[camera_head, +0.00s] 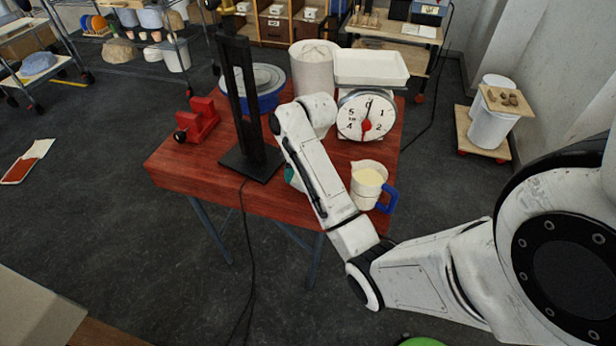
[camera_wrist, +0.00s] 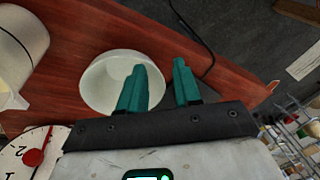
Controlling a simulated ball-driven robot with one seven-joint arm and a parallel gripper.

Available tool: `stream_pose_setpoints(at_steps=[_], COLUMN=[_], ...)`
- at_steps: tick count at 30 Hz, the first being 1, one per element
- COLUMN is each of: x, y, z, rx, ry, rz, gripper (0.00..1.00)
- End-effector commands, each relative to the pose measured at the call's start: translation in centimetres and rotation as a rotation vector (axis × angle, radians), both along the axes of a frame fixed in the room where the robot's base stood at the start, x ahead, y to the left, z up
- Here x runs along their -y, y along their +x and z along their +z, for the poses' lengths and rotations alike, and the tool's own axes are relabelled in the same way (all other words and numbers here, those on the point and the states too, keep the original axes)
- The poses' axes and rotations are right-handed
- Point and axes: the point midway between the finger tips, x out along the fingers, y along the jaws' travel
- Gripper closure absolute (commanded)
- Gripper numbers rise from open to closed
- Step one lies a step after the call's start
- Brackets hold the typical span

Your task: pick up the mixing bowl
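A round white bowl (camera_wrist: 97,82), which I take for the mixing bowl, stands on the red-brown table in the wrist view. It looks empty. My gripper (camera_wrist: 160,66) has two teal fingers set apart with nothing held. In the picture, one finger overlaps the bowl's inside and the other lies just right of its rim, so the near rim runs between them. I cannot tell whether they touch it. In the head view my arm hides this bowl and most of my gripper; only a bit of teal shows beside the arm.
A black stand (camera_head: 243,110) with a trailing cable is left of my arm. A blue bowl (camera_head: 268,103) with a pale dish stands behind it. A scale (camera_head: 367,116), a white canister (camera_head: 313,70), a jug (camera_head: 366,188) and a red clamp (camera_head: 201,118) crowd the table (camera_head: 190,165).

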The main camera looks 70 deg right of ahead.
Motion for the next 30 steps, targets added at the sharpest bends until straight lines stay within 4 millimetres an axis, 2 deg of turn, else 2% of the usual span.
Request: stream_pose_setpoints(at_steps=[1,3,6,9,12,16,27,30], x=[3.3,6.5,9.8,11.7,12.5,12.5,12.2,12.1], y=[-1.2,-2.9,-5.1,-6.6,-7.3,-7.3,-6.7,-6.6], z=[0.8,1.6,2.5,3.1,3.2,2.5,-1.7,-2.2], rx=[-0.015,-0.037,-0.063,-0.078,-0.085,-0.087,-0.085,-0.085], ry=[0.016,0.039,0.068,0.085,0.094,0.096,0.094,0.093], rz=[-0.071,-0.144,-0.224,-0.273,-0.294,-0.296,-0.296,-0.296], gripper=[0.67,0.67,0.67,0.67,0.67,0.67,0.67,0.67])
